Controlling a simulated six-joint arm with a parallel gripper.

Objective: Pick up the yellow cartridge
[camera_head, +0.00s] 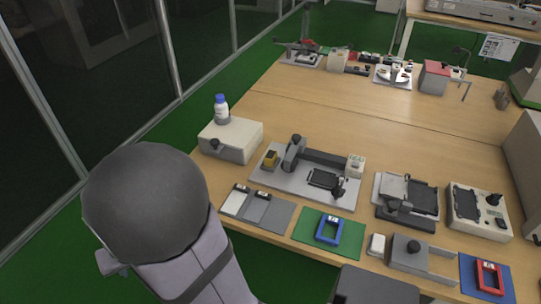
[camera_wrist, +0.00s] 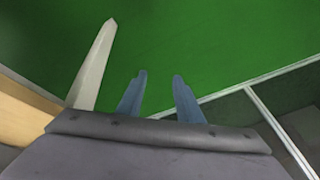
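A small yellow block (camera_head: 270,158), which looks like the yellow cartridge, sits at the left end of a grey fixture plate (camera_head: 262,178). It is beside a dark grey clamp-like part (camera_head: 293,152). In the wrist view, my gripper (camera_wrist: 159,76) has two blue fingers that stand apart with nothing between them. It points at the green floor, away from the fixture. The cartridge does not show in the wrist view. My gripper cannot be made out in the head view, where my arm fills the lower left.
A white box (camera_head: 238,132) with a blue-capped bottle (camera_head: 221,109) stands left of the fixture. In front lie grey pads (camera_head: 270,214) and a blue frame (camera_head: 329,231) on a green mat (camera_head: 302,235). More devices stand at right. The table middle (camera_head: 350,118) is clear.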

